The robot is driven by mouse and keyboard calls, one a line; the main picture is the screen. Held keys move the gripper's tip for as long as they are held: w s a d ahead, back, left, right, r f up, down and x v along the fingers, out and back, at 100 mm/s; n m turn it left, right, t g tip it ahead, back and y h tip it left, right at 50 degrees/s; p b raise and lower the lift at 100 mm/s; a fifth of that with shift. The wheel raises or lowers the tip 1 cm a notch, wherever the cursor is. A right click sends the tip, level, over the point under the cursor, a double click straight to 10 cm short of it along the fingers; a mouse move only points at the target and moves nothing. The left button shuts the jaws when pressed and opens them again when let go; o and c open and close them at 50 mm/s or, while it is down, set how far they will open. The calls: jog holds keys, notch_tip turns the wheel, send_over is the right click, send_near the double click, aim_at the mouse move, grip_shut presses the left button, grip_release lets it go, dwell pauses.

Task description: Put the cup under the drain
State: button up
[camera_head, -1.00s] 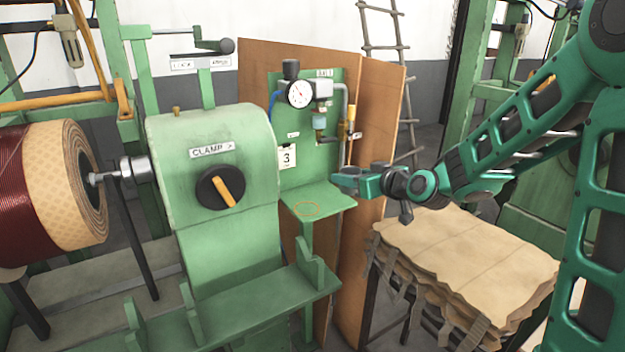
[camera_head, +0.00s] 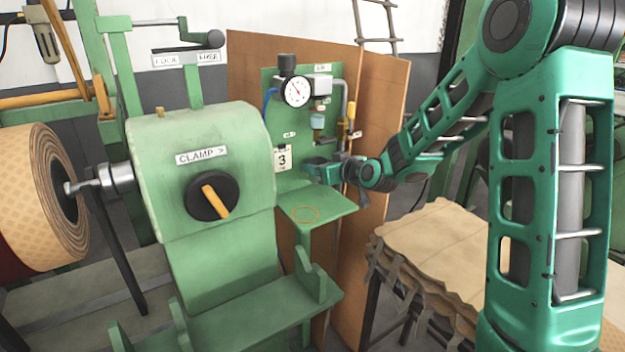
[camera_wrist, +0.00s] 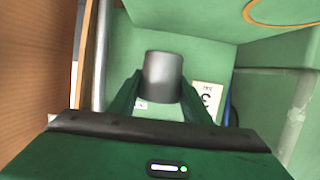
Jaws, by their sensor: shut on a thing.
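My gripper (camera_head: 318,168) is in front of the green panel, above the small green shelf (camera_head: 330,203) and below the gauge and filter unit. In the wrist view my gripper (camera_wrist: 162,100) is shut on a plain grey cup (camera_wrist: 163,76), held between its two fingers. I cannot make out the cup clearly in the head view. The filter bowl (camera_head: 318,121), bluish, hangs below the regulator, above my gripper; its drain outlet is too small to make out.
The pressure gauge (camera_head: 297,92) and a grey pipe sit on the panel. A brown board (camera_head: 372,150) stands behind and right. The green clamp housing (camera_head: 200,165) stands left. A stack of brown sheets (camera_head: 440,250) lies at lower right. The shelf top is bare.

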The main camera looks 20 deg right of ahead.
aim_at(316, 178)
notch_tip(316, 178, down, 3)
jog(key=shift+a+f, duration=0.15)
jog(key=shift+f, duration=0.35)
jog(key=shift+w+f, duration=0.2)
jog(key=shift+w, duration=0.05)
jog(key=shift+s+r, duration=0.1)
jog(key=o, duration=1)
